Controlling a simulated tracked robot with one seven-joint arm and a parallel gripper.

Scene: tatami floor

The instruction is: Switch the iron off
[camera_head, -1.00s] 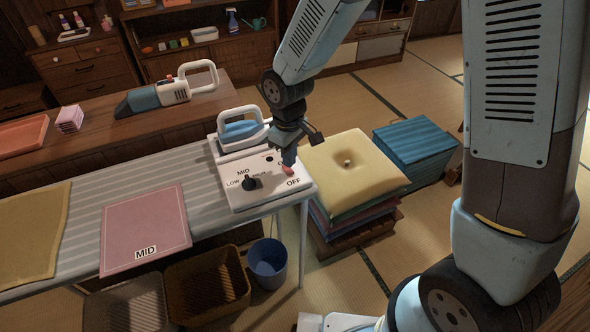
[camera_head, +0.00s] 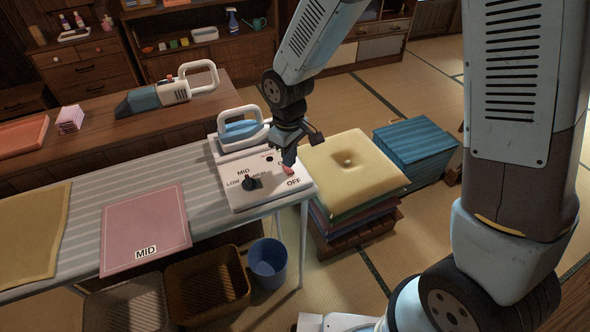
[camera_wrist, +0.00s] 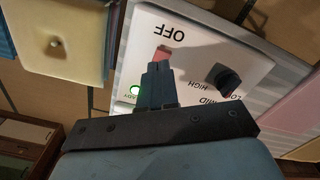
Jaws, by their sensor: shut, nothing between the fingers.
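The blue-and-white iron (camera_head: 241,130) rests on the back of its white control base (camera_head: 236,196) at the right end of the ironing board. The base has a dark dial (camera_head: 250,183) among the LOW, MID and HIGH labels; it also shows in the wrist view (camera_wrist: 224,80). A red switch (camera_wrist: 163,53) sits beside the OFF label. A green light (camera_wrist: 135,89) is lit. My gripper (camera_wrist: 157,66) is shut and empty, its fingertips right at the red switch; whether they touch it I cannot tell.
A pink cloth marked MID (camera_head: 146,229) and a yellow cloth (camera_head: 32,235) lie on the striped board (camera_head: 85,206). A stack of cushions (camera_head: 352,170) stands right of the base. A blue bucket (camera_head: 267,262) and baskets (camera_head: 206,285) stand below.

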